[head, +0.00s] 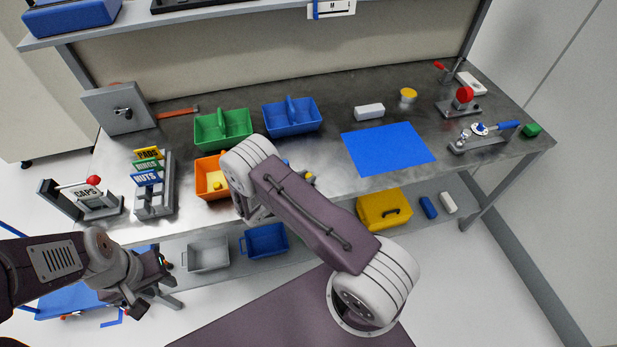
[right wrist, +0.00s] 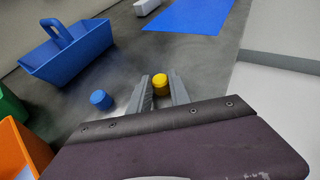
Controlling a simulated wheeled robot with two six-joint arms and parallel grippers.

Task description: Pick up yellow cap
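The yellow cap (right wrist: 160,84) is a small round piece on the grey tabletop. In the right wrist view it shows between the two finger ends of my right gripper (right wrist: 163,88), which is open, with a gap visible beside the cap. In the head view the yellow cap (head: 310,177) is partly hidden by my right arm, and the right fingers are mostly hidden. A blue cap (right wrist: 100,99) stands to the left of the fingers. My left gripper (head: 155,284) looks open and empty, low in front of the table.
A blue bin (right wrist: 72,53) and an orange bin (right wrist: 22,150) stand to the left of the caps. A green bin (head: 222,129) is behind. A blue mat (head: 388,149) lies to the right.

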